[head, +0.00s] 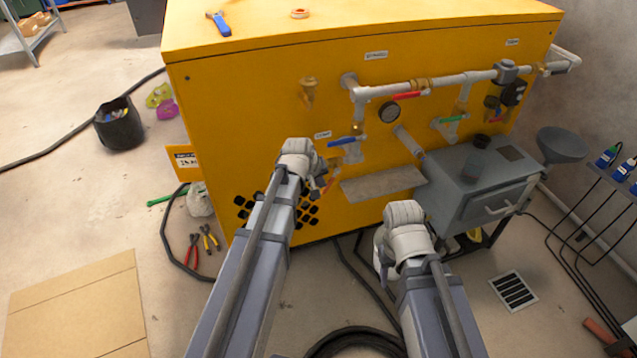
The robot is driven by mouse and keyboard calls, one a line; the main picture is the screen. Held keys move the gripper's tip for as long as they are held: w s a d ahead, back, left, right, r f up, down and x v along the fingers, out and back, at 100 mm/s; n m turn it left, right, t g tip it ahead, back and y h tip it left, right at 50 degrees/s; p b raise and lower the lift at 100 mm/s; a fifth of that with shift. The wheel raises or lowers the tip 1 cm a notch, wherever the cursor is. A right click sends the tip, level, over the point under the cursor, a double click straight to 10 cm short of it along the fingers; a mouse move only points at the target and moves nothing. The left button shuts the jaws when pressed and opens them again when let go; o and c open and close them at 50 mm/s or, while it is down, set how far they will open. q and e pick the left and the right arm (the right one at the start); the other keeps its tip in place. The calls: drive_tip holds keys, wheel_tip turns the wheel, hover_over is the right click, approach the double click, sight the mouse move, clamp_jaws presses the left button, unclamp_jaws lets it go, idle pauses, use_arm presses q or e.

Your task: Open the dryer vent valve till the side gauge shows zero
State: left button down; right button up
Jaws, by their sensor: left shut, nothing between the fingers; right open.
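The side gauge (389,110) is a dark round dial on the yellow cabinet's front, below the grey pipe; its needle is too small to read. Several lever valves show: a red handle (408,95) above the gauge, a blue handle (344,141) left of it, and a green handle (452,118) right of it. I cannot tell which is the dryer vent valve; the labels are too small to read. My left gripper (320,188) is shut and empty, below the blue handle and close to an orange-red lever (331,184). My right gripper (384,252) is open, low before the cabinet, mostly hidden by its wrist.
The yellow cabinet (250,90) fills the middle. A grey shelf plate (382,185) juts out below the gauge. A grey box (475,190) and a funnel (562,145) stand right. Pliers (193,252) and dark hoses lie on the floor; cardboard (80,310) lies at left.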

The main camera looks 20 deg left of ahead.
sight(328, 188)
use_arm(q)
drive_tip(key=shift+f+h+b, duration=0.3)
drive_tip(key=shift+b, duration=0.3)
drive_tip(key=shift+d+t, duration=0.1)
drive_tip(key=shift+t, duration=0.2)
drive_tip(key=shift+f+h+b, duration=0.4)
drive_tip(key=shift+b, duration=0.5)
drive_tip(key=shift+w+d+f+n+t+h+b, duration=0.25)
drive_tip(key=shift+t+h+b, duration=0.2)
drive_tip(key=shift+b, duration=0.25)
drive_tip(key=shift+w+d+f+b, duration=0.15)
drive_tip(key=shift+d+f+b, duration=0.05)
drive_tip(key=shift+d+b, duration=0.1)
drive_tip(key=shift+w+d+f, duration=0.1)
drive_tip(key=shift+f, duration=0.05)
